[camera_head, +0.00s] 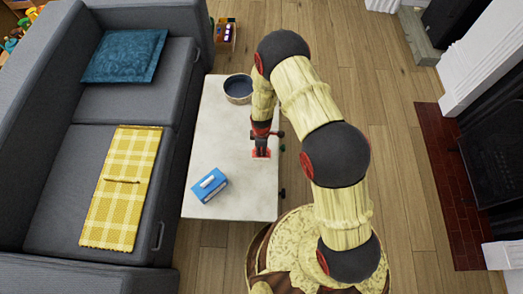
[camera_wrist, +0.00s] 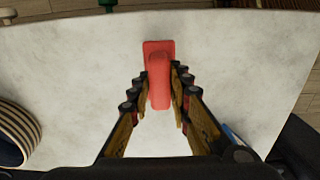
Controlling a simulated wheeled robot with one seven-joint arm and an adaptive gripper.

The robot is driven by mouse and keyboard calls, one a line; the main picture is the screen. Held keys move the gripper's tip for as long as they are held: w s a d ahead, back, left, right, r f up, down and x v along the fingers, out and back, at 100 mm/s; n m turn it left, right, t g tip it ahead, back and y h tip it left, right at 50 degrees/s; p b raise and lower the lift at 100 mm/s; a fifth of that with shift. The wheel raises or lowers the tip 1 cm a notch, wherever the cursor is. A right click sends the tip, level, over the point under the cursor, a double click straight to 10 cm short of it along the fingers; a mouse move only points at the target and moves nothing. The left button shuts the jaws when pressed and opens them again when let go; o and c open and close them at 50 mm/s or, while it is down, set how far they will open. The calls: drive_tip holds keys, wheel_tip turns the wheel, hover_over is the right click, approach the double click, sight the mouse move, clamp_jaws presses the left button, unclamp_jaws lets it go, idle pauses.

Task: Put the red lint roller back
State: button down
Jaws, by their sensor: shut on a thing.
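The red lint roller (camera_wrist: 159,72) is between the fingers of my gripper (camera_wrist: 160,88) in the wrist view. The fingers are closed against its raised middle part, and a wider flat red part shows beyond them. In the head view the red lint roller (camera_head: 261,154) is under my gripper (camera_head: 261,143), over the right side of the pale coffee table (camera_head: 225,135). I cannot tell whether it touches the tabletop. My arm hides part of the table's right edge.
A dark bowl (camera_head: 238,88) with a striped outside stands at the table's far end. A blue box (camera_head: 209,187) with a white item on top is at the near left. The grey sofa (camera_head: 65,160) borders the table on the left. Middle-left tabletop is clear.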

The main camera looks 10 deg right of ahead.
drive_tip(key=shift+f, duration=0.1)
drive_tip(key=c, duration=1.7)
unclamp_jaws()
drive_tip(key=shift+o, duration=0.2)
